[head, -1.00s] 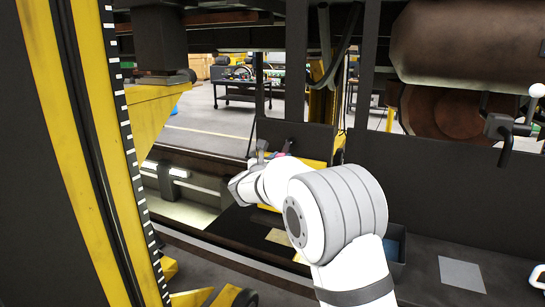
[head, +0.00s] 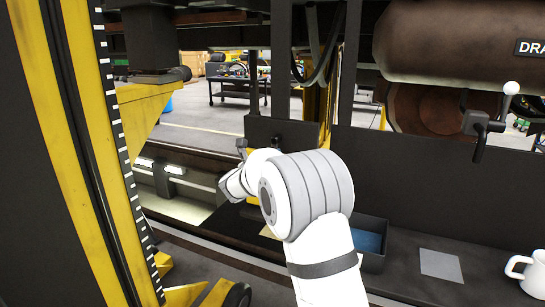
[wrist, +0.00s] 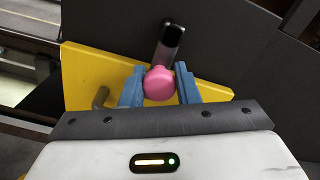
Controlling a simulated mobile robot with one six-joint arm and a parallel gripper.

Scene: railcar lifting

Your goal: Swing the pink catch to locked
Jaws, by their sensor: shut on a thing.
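The pink catch shows in the wrist view as a round pink knob (wrist: 158,84) at the end of a dark grey lever (wrist: 169,42). The lever points up and slightly right from the knob, in front of a yellow plate (wrist: 84,72). My gripper (wrist: 160,74) has its two blue fingers closed on the knob, one on each side. A short bent peg (wrist: 100,97) stands out from the plate left of the fingers. In the head view my white arm hides the pink knob and most of the yellow plate.
Dark uprights and a dark panel (head: 420,185) stand around the arm. A yellow lifting column (head: 75,130) is at left. On the ledge are a blue-lined bin (head: 369,243), a grey sheet (head: 441,265) and a white mug (head: 527,270). A white-knobbed lever (head: 511,88) is at upper right.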

